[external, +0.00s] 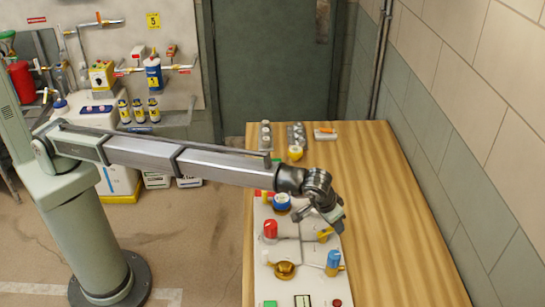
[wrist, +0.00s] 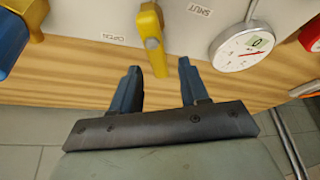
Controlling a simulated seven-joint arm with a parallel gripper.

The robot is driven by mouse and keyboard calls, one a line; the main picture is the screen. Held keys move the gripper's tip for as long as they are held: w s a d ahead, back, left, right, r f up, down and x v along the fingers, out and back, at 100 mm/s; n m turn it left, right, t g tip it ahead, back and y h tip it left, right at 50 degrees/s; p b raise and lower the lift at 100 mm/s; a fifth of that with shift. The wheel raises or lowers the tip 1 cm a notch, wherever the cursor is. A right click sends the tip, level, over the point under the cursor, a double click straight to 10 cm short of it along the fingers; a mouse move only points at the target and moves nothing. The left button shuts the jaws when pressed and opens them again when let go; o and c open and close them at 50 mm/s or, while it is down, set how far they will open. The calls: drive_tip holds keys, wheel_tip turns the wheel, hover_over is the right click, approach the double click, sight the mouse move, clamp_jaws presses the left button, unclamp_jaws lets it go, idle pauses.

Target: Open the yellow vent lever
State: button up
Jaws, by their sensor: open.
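The yellow lever (wrist: 152,32) is on a pale panel in the wrist view and points down toward my fingers. A label reading OPEN (wrist: 114,38) is at its left and one reading SHUT (wrist: 199,10) at its right. My gripper (wrist: 158,64) is open and empty. In the external view my gripper (external: 328,214) hangs over the right side of the panel, just above a yellow handle (external: 325,234).
A round gauge (wrist: 240,46) is right of the lever. The panel (external: 300,253) lies on a wooden table (external: 390,240) and also carries a red knob (external: 270,229), a blue-handled valve (external: 333,261) and a brass wheel (external: 284,270). The table's right side is clear.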

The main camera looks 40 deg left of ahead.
drive_tip(key=shift+w+f, duration=0.1)
drive_tip(key=shift+f, duration=0.1)
drive_tip(key=shift+c, duration=0.3)
clamp_jaws()
